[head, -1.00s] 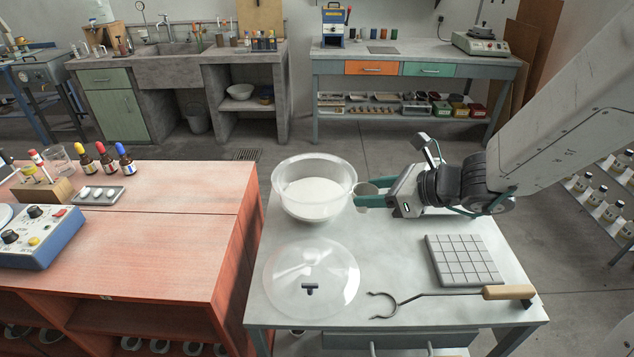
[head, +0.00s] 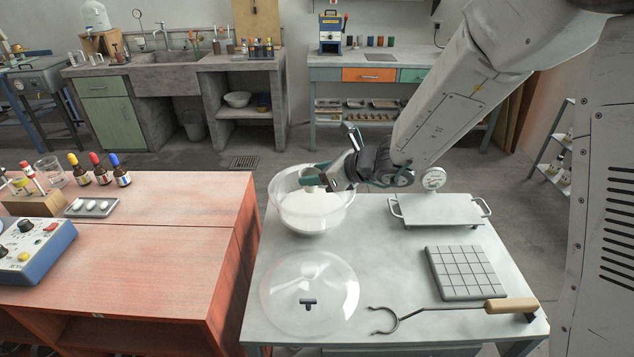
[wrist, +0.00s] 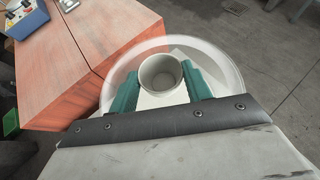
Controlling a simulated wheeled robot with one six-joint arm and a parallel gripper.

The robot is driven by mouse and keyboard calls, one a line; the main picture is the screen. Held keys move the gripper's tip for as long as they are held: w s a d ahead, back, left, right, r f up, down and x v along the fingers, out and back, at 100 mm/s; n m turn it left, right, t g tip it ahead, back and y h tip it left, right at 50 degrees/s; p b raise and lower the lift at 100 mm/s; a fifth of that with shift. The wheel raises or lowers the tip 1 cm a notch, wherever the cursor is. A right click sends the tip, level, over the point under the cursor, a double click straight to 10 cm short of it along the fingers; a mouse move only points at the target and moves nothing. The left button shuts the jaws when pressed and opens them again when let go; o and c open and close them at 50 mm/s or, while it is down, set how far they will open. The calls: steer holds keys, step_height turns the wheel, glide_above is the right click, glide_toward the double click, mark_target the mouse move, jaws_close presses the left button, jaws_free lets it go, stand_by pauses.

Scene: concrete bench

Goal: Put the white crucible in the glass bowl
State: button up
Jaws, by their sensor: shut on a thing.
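The glass bowl (head: 284,215) stands at the back left of the grey bench, clear-walled with a white area in its bottom. My gripper (head: 315,177) is over the bowl, near its rim, with its green fingers shut on the white crucible (head: 313,180). In the wrist view the crucible (wrist: 161,74) is upright and empty between the two fingers, with the bowl's rim (wrist: 116,76) around and below it. Whether the crucible touches the bowl cannot be told.
A clear lid (head: 283,291) with a dark knob lies in front of the bowl. A tiled slab (head: 466,272), wooden-handled tongs (head: 430,311) and a balance (head: 438,210) with a round dial are to the right. A red bench (head: 150,240) stands at left.

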steer(key=shift+f, duration=1.25)
steer(key=shift+f, duration=0.1)
steer(key=shift+f, duration=0.5)
steer(key=o, duration=1)
steer(key=shift+s+d+f, duration=0.1)
steer(key=shift+s, duration=0.05)
steer(key=shift+c, duration=0.2)
